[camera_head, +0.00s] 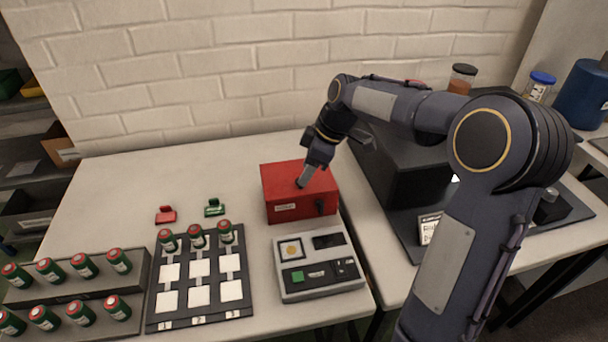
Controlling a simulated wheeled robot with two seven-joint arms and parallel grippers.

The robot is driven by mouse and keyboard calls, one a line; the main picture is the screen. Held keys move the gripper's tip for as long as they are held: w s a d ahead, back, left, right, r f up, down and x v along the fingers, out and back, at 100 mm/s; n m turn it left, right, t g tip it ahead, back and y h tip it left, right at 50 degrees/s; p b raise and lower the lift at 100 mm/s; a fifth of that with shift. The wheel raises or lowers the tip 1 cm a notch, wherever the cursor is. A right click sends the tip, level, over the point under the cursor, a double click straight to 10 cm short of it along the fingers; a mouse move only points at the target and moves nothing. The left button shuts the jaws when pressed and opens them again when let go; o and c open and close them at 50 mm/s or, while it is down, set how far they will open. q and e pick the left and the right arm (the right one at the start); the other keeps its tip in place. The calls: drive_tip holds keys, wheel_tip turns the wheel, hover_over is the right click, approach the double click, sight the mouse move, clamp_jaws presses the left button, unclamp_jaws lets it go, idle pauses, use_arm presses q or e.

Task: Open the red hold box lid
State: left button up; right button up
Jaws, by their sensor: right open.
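The red hold box (286,207) stands on the table below the wall, behind the grey device. Its red lid (281,178) looks closed. A small label and a dark latch (320,207) are on its front face. My right gripper (303,182) is over the right part of the lid, pointing down, with its fingertips at or just above the lid's top. Whether it touches the lid cannot be told. The fingers are small and partly hidden by the wrist. My left gripper is not in view.
A grey device (318,284) with a green button sits in front of the box. A dark tray (239,303) with white squares and a rack (98,284) hold several green cylinders with red caps. Red (166,215) and green (214,208) clips lie left of the box. Dark equipment (411,170) stands right.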

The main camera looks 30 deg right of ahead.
drive_tip(key=shift+x, duration=1.3)
clamp_jaws()
